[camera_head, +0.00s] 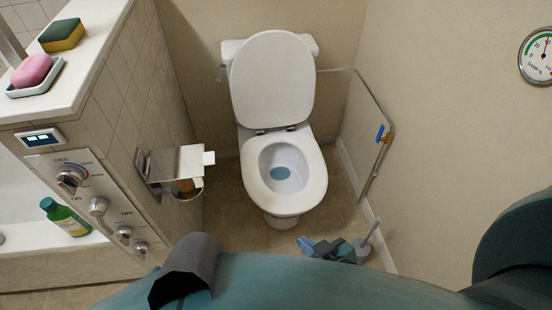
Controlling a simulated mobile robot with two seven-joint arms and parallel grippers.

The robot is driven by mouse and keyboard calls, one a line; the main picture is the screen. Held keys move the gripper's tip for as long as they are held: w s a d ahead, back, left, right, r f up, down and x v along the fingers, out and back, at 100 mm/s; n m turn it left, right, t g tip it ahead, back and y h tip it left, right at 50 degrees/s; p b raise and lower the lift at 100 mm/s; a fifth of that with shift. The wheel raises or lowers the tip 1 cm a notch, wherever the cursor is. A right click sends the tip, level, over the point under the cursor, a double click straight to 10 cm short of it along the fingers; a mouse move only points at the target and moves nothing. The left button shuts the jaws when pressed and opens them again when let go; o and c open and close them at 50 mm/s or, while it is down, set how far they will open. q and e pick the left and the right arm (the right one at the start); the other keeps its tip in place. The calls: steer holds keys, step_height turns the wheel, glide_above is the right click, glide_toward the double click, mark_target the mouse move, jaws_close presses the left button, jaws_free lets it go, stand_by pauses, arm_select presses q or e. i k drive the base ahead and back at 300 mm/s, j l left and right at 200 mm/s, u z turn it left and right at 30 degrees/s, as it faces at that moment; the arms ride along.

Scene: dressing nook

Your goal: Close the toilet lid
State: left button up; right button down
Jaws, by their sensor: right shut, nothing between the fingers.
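The white toilet (283,178) stands against the back wall, in the middle of the head view. Its oval lid (272,80) is raised and leans back against the tank (231,48). The seat ring (316,180) is down on the bowl, and blue water shows inside. My right gripper (307,243) shows small below the bowl, in front of the toilet and well away from the raised lid. It is shut and empty; part of it is hidden behind my own teal body. My left gripper is not in view.
A toilet paper holder (176,162) juts from the tiled partition (122,100) left of the toilet. A metal grab rail (372,97) runs along the right side. A toilet brush (370,234) stands at the lower right. Open space lies above the bowl.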

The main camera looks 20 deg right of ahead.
mark_target(273, 80)
steer(key=z, duration=1.5)
steer(key=i+j+z, duration=0.25)
steer(key=i+j, duration=0.2)
steer(key=j, duration=0.25)
steer(key=i+j+z, duration=0.15)
steer(key=j, duration=0.25)
steer(key=i, duration=0.05)
